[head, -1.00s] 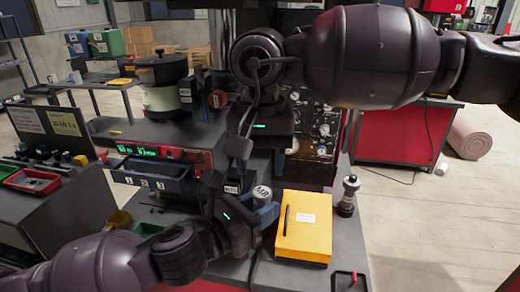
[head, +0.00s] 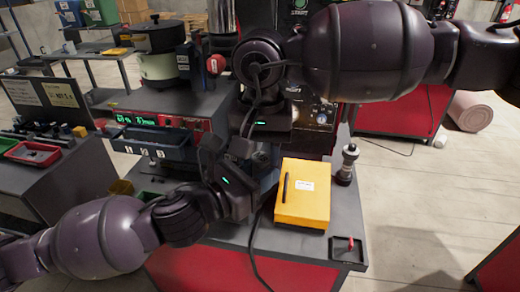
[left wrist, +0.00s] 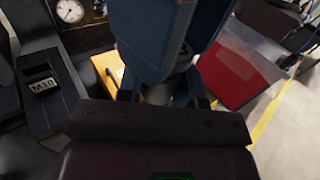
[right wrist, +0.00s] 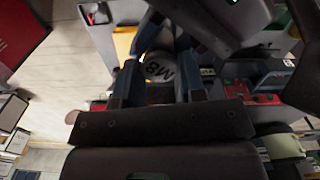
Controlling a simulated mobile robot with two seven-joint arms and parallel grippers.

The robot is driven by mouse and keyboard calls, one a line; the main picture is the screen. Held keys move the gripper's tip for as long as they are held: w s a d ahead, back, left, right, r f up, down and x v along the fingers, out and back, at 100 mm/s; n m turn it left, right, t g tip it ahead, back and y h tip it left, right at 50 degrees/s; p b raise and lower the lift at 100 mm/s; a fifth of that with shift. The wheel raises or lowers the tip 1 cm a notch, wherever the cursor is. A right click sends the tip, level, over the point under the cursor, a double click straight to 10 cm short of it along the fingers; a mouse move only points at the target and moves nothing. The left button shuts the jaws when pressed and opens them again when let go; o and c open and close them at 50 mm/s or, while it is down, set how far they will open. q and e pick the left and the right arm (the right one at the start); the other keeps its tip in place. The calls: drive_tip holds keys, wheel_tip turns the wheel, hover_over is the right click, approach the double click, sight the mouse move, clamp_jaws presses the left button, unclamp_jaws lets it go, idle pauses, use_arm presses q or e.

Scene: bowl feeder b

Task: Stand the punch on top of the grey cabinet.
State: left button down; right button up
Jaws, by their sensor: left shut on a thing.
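The punch, a grey cylinder marked M8 (right wrist: 160,68), shows end-on between the fingers of my right gripper (right wrist: 156,82). My left gripper (left wrist: 162,92) is shut on it; a short grey part shows between its fingers. The fingers of my right gripper stand apart around the punch, and contact is not clear. In the head view my left gripper (head: 245,178) and right gripper (head: 262,150) meet above the bench, and the punch is hidden behind them. A grey cabinet (head: 195,103) with a red display front stands behind, at the left.
A dark-lidded pot (head: 158,62) stands on the cabinet's left part. A blue drawer (head: 150,145) juts out in front. A yellow box (head: 302,195) and a dark metal piece (head: 346,165) are right of my grippers. The bench front (head: 215,235) has bare room.

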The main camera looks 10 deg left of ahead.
use_arm(q)
drive_tip(key=c, duration=0.7)
unclamp_jaws()
